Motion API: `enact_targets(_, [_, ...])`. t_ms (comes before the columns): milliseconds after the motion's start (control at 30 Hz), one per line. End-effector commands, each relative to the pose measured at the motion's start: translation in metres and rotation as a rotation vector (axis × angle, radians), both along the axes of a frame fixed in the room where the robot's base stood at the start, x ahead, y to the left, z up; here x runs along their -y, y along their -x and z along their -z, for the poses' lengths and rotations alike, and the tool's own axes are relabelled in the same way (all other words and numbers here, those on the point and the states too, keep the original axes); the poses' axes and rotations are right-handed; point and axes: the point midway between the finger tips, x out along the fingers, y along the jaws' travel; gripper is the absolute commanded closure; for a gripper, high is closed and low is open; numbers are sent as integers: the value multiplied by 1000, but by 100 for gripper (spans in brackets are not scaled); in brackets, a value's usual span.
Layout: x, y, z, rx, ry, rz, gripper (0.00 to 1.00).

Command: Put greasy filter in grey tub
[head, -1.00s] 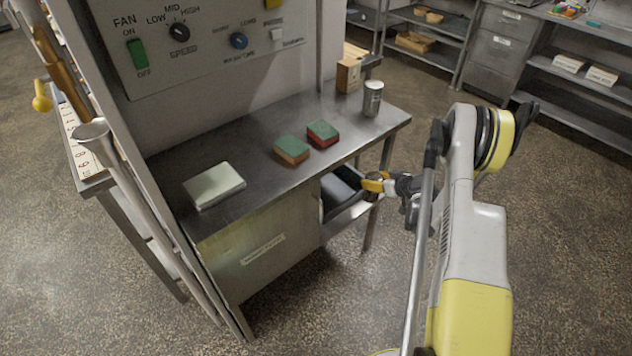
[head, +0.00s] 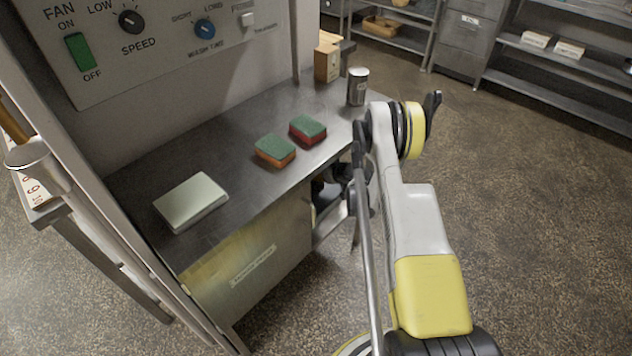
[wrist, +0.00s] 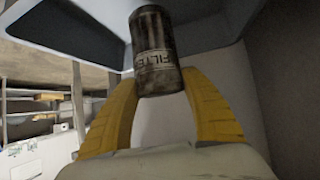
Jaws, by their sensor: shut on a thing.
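The greasy filter (wrist: 153,40) is a dark, stained cylinder with a "FILTER" label. My gripper (wrist: 160,84) has its yellow fingers shut on its near end in the wrist view. The grey tub (wrist: 75,30) fills the upper part of that view, with its pale rim and dark inner wall behind and beside the filter. The filter overlaps the tub in the picture; I cannot tell how deep it is in it. In the head view my arm and the bench hide the gripper and filter, and the tub cannot be made out clearly.
A steel bench (head: 225,160) carries a pale flat block (head: 190,202), two green-topped sponges (head: 275,149) and (head: 307,130), a silver canister (head: 357,88) and a wooden box (head: 327,60). A fan control panel (head: 150,40) stands behind. The floor to the right is open.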

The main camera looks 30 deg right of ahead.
Motion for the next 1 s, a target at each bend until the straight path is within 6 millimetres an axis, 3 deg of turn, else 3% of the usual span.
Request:
enact_targets(167, [-3, -3, 11, 1, -1, 3, 87])
enact_targets(400, [-3, -3, 44, 1, 0, 1, 87])
enact_targets(733, [-3, -3, 45, 1, 0, 1, 87])
enact_targets(767, [-3, -3, 44, 0, 0, 1, 37])
enact_targets(800, [-3, -3, 44, 0, 0, 1, 25])
enact_targets(1000, [-3, -3, 44, 0, 0, 1, 25])
